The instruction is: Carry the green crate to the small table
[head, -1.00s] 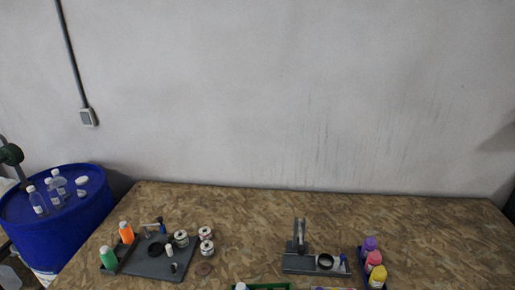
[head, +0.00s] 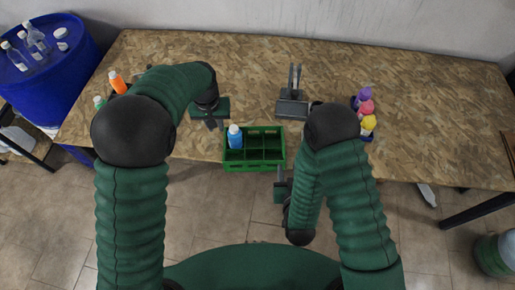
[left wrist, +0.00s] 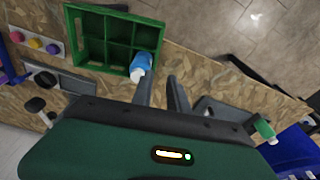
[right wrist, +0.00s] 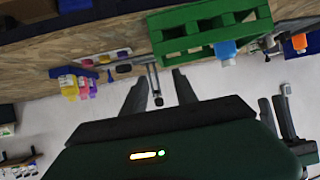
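The green crate (head: 254,165) sits at the front edge of the wood-chip table, with several compartments. A blue bottle (head: 235,137) stands in its left back part. My left gripper (head: 214,123) is over the table, left of the crate and apart from it; its fingers are open and empty in the left wrist view (left wrist: 162,88), where the crate (left wrist: 72,38) also shows. My right gripper (head: 280,174) is low at the crate's front right; its fingers are open and empty in the right wrist view (right wrist: 158,85), with the crate (right wrist: 175,45) beyond. I cannot make out the small table.
A blue drum (head: 50,85) with clear bottles stands left of the table (head: 430,100). A grey stand (head: 291,103) is behind the crate. Purple, pink and yellow bottles (head: 366,108) stand to its right. Orange and green bottles are at left. Another drum (head: 497,255) is at lower right.

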